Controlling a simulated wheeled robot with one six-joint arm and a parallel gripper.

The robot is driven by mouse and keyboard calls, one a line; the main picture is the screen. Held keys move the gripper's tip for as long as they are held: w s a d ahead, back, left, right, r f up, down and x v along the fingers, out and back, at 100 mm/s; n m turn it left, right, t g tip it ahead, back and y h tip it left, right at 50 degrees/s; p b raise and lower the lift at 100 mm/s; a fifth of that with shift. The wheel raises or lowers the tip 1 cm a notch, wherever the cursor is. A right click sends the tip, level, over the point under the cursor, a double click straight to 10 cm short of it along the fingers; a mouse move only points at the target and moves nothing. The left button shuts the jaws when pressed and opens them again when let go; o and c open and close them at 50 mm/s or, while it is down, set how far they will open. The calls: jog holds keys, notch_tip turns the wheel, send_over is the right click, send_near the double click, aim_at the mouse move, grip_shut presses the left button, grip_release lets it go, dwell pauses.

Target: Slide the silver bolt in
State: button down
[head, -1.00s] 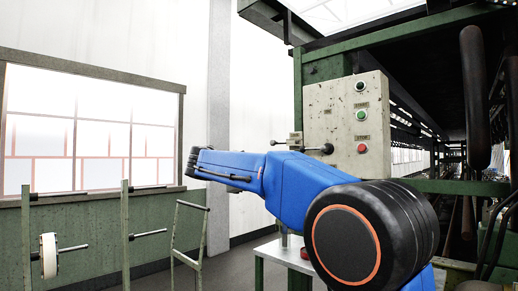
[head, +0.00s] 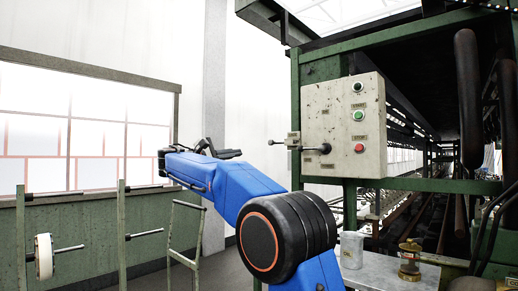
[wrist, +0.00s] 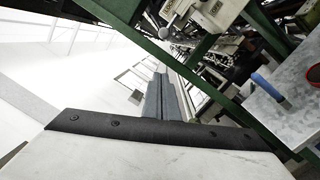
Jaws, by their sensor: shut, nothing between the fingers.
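The silver bolt (head: 279,142) is a thin rod with a small dark end. It sticks out leftward from a small labelled block on the left side of the pale control box (head: 343,125). A dark knob on a lever (head: 325,148) sits just right of it. My gripper (head: 228,153) is left of the bolt and apart from it. In the wrist view my gripper (wrist: 161,95) is shut and empty, its grey fingers together. A round knob on a rod (wrist: 171,19) shows near the top there; I cannot tell whether it is the bolt's end.
The box carries green (head: 358,115) and red (head: 359,148) buttons. A pale table (head: 385,275) below holds a white cup (head: 351,250) and an amber jar (head: 410,262). Green posts with pegs (head: 121,235) and a white reel (head: 44,257) stand at left. Dark pipes (head: 467,95) hang at right.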

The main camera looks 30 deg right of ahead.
jog(key=d+r, duration=0.3)
jog(key=d, duration=0.8)
jog(key=shift+s+d, duration=0.15)
jog(key=s+d, duration=0.2)
jog(key=s, duration=0.4)
dwell(0.4)
jog(key=shift+s+d, duration=0.1)
jog(key=shift+f, duration=0.1)
